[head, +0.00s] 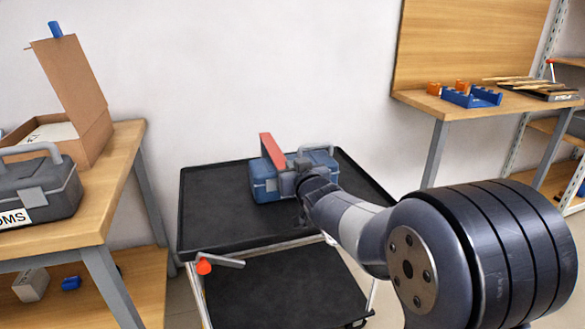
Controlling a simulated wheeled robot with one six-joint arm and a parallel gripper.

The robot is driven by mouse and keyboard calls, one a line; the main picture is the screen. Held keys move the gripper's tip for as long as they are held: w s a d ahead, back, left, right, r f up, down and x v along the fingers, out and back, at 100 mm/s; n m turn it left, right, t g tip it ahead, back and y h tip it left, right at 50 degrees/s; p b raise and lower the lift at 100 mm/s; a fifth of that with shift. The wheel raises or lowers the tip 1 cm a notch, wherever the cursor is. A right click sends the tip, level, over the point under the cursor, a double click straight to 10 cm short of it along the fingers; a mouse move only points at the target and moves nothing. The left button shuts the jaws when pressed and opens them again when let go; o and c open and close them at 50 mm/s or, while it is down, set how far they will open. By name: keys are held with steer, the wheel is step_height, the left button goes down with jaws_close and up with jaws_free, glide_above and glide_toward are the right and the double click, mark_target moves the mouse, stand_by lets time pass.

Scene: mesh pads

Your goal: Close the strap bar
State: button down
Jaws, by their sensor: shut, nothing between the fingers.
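A blue case (264,188) with a grey handle stands on the black top of a cart (215,215). A red bar (271,150), which looks like the strap bar, sticks up and leans at the left part of the case. My gripper (287,174) is shut and empty, right at the case and just right of the red bar's lower end. The gripper and wrist hide part of the case's front and top. I cannot tell whether the fingers touch the bar.
A lever with an orange-red knob (204,266) sits at the cart's front left edge. A bench at left holds a dark toolbox (38,188) and an open cardboard box (95,135). A right bench (410,98) carries a blue tray (470,97). The cart's left top is clear.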

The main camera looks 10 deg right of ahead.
steer(key=shift+s+f, duration=0.15)
steer(key=shift+f, duration=0.95)
step_height(320, 180, up, 6)
steer(key=p, duration=0.3)
steer(key=s+d+f, duration=0.2)
steer(key=s+f, duration=0.1)
steer(key=s, duration=0.6)
steer(key=shift+f+p, duration=0.15)
steer(key=shift+p, duration=0.15)
steer(key=r+b+x, duration=0.1)
steer(key=b+x, duration=0.1)
steer(key=x, duration=0.7)
steer(key=shift+w+r, duration=0.25)
steer(key=shift+r, duration=0.05)
steer(key=shift+f, duration=0.1)
